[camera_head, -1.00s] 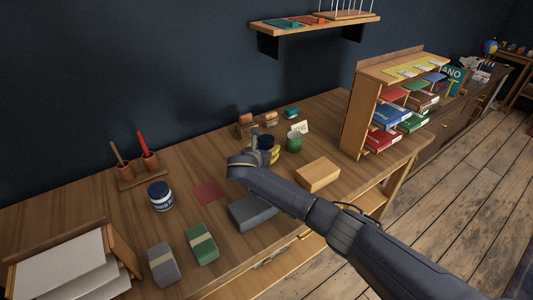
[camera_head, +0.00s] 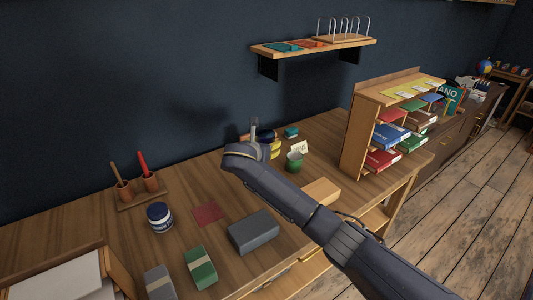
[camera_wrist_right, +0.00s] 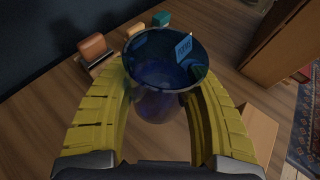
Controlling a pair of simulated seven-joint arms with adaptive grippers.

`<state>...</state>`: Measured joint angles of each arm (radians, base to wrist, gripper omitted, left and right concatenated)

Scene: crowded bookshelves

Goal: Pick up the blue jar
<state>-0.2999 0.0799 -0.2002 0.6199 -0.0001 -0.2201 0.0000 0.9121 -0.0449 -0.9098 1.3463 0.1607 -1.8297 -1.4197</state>
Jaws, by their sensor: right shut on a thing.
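The blue jar (camera_wrist_right: 166,62) is dark, see-through glass with an open round rim in the right wrist view. My right gripper (camera_wrist_right: 160,110) has yellow ribbed fingers shut on the jar, one on each side. In the head view the jar (camera_head: 266,136) shows only in part behind my right wrist, between the yellow fingers (camera_head: 275,150). It appears to be held above the desk. My left gripper is not in view.
A green cup (camera_head: 294,162) stands close to the right of my gripper, with a wooden block (camera_head: 321,190) nearer. A book rack (camera_head: 358,135) stands further right. A wall shelf (camera_head: 315,46) hangs above. A white-labelled dark jar (camera_head: 160,218) and grey box (camera_head: 253,231) stand left.

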